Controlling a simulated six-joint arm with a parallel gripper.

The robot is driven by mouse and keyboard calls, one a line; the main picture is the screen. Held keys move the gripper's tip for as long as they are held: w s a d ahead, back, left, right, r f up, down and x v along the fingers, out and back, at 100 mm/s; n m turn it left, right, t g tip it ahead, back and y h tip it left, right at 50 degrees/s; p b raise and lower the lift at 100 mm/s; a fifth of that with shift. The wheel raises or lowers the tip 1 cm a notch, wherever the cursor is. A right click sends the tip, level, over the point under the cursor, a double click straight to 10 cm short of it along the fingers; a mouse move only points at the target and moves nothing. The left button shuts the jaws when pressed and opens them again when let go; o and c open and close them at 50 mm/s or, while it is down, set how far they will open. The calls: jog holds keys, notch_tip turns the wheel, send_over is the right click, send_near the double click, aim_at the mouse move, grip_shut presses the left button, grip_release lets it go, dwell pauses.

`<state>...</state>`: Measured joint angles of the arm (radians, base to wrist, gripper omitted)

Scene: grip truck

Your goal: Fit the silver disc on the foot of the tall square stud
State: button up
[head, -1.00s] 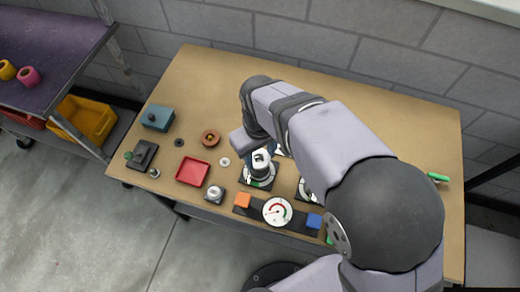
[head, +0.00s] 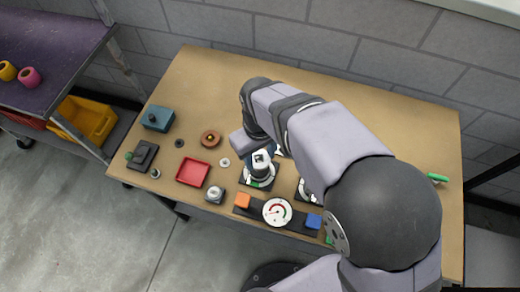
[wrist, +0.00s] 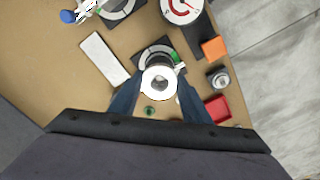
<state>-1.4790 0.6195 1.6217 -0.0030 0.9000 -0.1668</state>
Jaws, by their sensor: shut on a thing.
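A pale silver disc (wrist: 158,83) with a dark centre sits between the fingers of my gripper (wrist: 158,92) in the wrist view. The fingers are shut on it from both sides. A dark round part (wrist: 159,59) shows just past the disc, over a black plate (wrist: 141,57) with a white dial face and a green mark. In the head view my gripper (head: 261,165) is low over that plate (head: 246,181). I cannot make out the tall square stud or its foot, nor whether the disc touches anything.
A second dial plate (head: 303,193) stands just right, partly behind my arm. A gauge (head: 277,211) lies in front, between an orange block (head: 242,200) and a blue block (head: 314,221). A red tray (head: 192,172) and a grey block with a silver knob (head: 214,194) are left. The back is clear.

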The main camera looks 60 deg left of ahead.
aim_at(260, 164)
jog(key=shift+f+b, duration=0.85)
jog(key=shift+f, duration=1.4)
dwell(1.8)
jog(key=o, duration=1.2)
jog(key=shift+o, duration=0.4)
jog(key=shift+o, duration=1.1)
jog(key=shift+r, duration=0.15)
jog(key=shift+r+p, duration=3.2)
jog(key=shift+r, duration=0.45)
